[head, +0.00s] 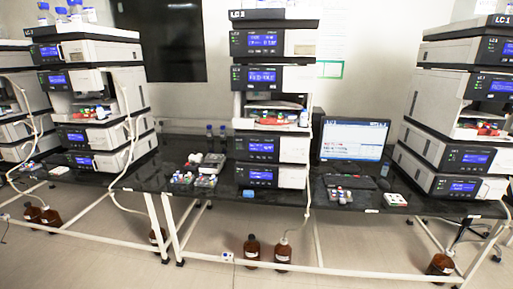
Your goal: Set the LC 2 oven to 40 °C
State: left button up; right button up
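The LC 2 stack (271,14) stands upright on the dark bench in the middle of the head view, with its name label at the top left. It has several modules with lit blue displays. Below its two upper modules is an open-fronted compartment (275,118) with red and green parts inside. Two more display modules (257,147) sit below that. The display text is too small to read, so I cannot tell a set temperature or which module is the oven. Neither gripper shows in the head view.
The LC 1 stack (465,120) stands at the right, and similar stacks (85,90) at the left. A lit monitor (353,140) and vial trays (195,178) share the bench (130,182). Brown bottles (252,247) stand on the floor beneath. The floor in front (120,265) is clear.

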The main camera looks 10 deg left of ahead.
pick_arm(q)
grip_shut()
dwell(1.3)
